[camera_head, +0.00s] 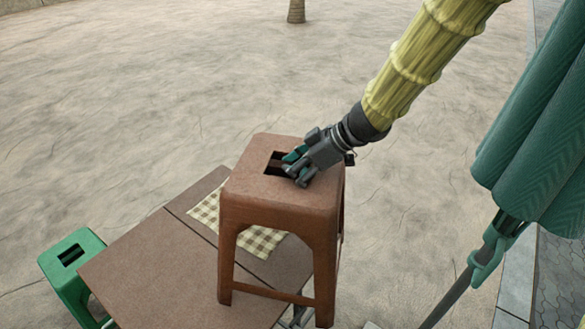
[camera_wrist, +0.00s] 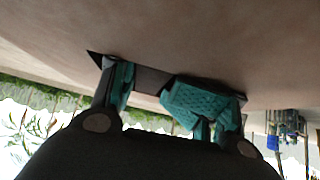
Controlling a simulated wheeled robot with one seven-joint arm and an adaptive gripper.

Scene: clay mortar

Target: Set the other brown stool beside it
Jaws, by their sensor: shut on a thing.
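A brown stool (camera_head: 281,207) is upright in the head view, in front of part of the brown table. My gripper (camera_head: 292,166) is at the slot in the middle of its seat. The teal fingers reach into the slot and are shut on the seat. In the wrist view, the brown seat (camera_wrist: 220,45) fills the upper part, and my gripper (camera_wrist: 148,90) has its teal fingers at the dark slot. I cannot tell whether the stool's feet touch the table or hang above it. Only one brown stool shows.
The brown table (camera_head: 160,275) bears a checkered cloth (camera_head: 240,225), partly hidden by the stool. A green stool (camera_head: 72,262) stands at the table's left. A folded green umbrella (camera_head: 540,130) is at the right. Open pale ground (camera_head: 130,100) lies behind.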

